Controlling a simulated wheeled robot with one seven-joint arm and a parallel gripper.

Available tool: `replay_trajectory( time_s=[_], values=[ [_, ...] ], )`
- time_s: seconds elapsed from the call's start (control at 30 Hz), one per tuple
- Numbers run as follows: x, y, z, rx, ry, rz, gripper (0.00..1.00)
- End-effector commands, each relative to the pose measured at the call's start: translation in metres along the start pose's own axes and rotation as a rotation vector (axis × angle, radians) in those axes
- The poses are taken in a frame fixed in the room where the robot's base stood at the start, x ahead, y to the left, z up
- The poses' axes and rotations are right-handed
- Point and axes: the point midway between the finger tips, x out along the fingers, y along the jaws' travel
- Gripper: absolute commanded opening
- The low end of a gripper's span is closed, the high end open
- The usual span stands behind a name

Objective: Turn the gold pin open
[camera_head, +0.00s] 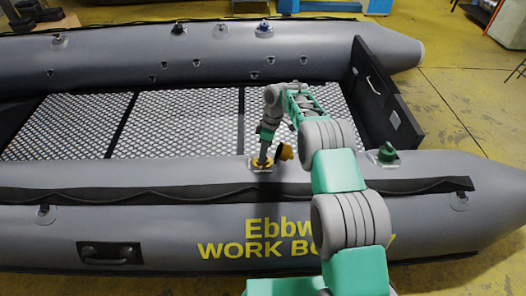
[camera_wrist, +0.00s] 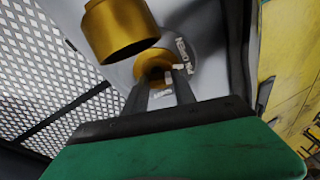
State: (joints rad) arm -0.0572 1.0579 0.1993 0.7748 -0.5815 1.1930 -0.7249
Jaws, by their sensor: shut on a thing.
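The gold valve (camera_head: 262,165) sits on top of the near grey tube of the boat. In the wrist view its round gold body (camera_wrist: 150,60) shows on a pale disc with lettering, with its cap (camera_wrist: 120,32) hanging open beside it. The cap also shows in the head view (camera_head: 285,152), to the right of the valve. My gripper (camera_wrist: 163,80) reaches down into the valve opening and is shut on the gold pin at its centre. The pin is mostly hidden between the fingertips, so its turn cannot be read.
A green valve (camera_head: 387,154) stands on the same tube to the right. The black transom (camera_head: 380,90) rises at the boat's right end. The checkered floor (camera_head: 175,122) is clear. A black handle (camera_head: 110,253) is on the near side.

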Motion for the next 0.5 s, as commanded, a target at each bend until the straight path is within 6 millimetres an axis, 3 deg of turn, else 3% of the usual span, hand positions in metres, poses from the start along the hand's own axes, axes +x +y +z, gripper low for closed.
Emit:
replay_trajectory(
  time_s=[0.5],
  values=[
    [-0.0013,0.0010,0.0004,-0.227,0.000,-0.045,0.00]
  ],
)
